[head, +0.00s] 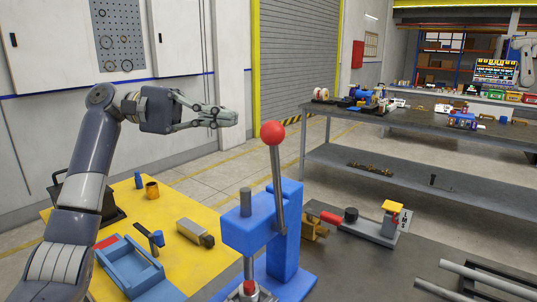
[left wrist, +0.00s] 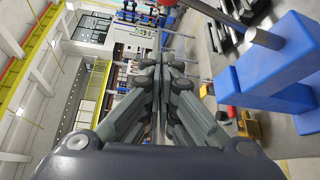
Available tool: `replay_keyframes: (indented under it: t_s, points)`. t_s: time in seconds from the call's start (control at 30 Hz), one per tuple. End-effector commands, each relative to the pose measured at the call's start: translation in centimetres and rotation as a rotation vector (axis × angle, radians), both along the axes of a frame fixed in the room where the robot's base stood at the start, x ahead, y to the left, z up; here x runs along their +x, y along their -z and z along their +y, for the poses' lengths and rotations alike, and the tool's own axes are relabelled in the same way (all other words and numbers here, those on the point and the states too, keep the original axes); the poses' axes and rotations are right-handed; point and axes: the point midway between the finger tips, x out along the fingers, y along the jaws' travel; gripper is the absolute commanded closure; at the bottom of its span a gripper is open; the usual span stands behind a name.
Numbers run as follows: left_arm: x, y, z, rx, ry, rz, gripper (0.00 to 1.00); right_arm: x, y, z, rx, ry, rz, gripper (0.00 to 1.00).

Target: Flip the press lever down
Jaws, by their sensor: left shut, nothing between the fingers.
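The press lever (head: 278,190) is a grey rod with a red ball knob (head: 272,133) on top. It stands nearly upright on the side of the blue press (head: 250,232) in the head view. In the left wrist view the lever (left wrist: 258,36) crosses the upper right, beside the blue press body (left wrist: 275,80). My left gripper (head: 232,118) is shut and empty. In the head view it appears left of the red knob and slightly above it, apart from it. The left wrist view shows its closed fingers (left wrist: 163,85). My right gripper is not in view.
A yellow mat (head: 185,268) holds a blue tray (head: 135,272), a hammer-like tool (head: 156,240) and an orange cup (head: 152,190). A grey fixture with a red handle (head: 370,226) stands right of the press. Grey bars (head: 485,278) lie at front right. Air around the knob is free.

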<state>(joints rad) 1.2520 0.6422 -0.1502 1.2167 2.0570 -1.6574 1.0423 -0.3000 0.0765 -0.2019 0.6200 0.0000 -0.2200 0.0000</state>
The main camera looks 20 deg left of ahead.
Motion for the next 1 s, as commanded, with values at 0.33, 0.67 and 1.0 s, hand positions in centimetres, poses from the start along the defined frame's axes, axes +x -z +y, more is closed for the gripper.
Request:
replay_keyframes:
  t_s: [0.33, 0.67, 1.0]
  points:
    - [0.0, 0.5, 0.0, 0.000, 0.000, 0.000, 1.00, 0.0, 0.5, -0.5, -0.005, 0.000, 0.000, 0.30]
    - [0.2, 0.7, -1.9, 0.002, 0.002, -0.001, 1.00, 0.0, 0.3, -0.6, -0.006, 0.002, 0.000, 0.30]
    - [1.1, 1.3, -9.1, 0.001, 0.005, 0.000, 1.00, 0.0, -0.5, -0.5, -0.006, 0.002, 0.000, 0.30]
